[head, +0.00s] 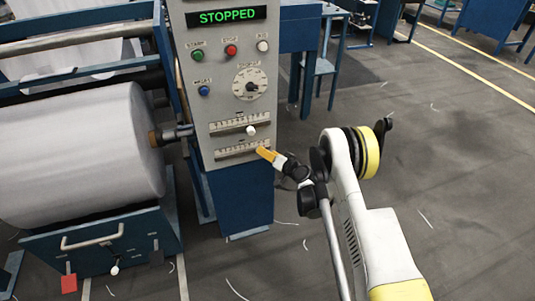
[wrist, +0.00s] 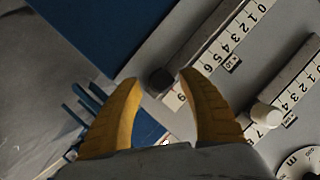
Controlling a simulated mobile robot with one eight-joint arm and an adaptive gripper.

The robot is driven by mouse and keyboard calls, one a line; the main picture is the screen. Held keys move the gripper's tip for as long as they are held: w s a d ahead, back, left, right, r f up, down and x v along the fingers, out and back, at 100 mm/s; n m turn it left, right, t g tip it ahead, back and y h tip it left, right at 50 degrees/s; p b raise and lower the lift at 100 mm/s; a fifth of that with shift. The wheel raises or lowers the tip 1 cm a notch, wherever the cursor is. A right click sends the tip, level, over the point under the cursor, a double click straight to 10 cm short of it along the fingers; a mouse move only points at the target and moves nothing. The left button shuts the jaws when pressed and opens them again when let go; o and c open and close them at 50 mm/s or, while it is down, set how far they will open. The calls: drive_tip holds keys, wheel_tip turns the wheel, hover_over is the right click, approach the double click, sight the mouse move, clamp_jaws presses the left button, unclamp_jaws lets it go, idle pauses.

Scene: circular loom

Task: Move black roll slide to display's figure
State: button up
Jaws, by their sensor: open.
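The grey control panel (head: 225,105) carries a green display (head: 226,17) that reads STOPPED; I see no figure on it. The black roll slide's knob (wrist: 160,79) sits near the 9 end of its x10 scale (wrist: 222,50) in the wrist view. In the head view this knob is hidden behind my gripper, at the lower scale (head: 235,152). My gripper (head: 265,153) is open at the panel's lower edge. In the wrist view its yellow fingertips (wrist: 160,76) appear on either side of the black knob; contact is not visible.
A white slide knob (head: 251,130) is on the scale just above, close to my right finger in the wrist view. A dial (head: 249,84) and several buttons (head: 231,50) are higher up.

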sight(262, 132)
wheel_tip(262, 132, up, 10)
drive_tip(key=shift+f, duration=0.1)
idle(1.5)
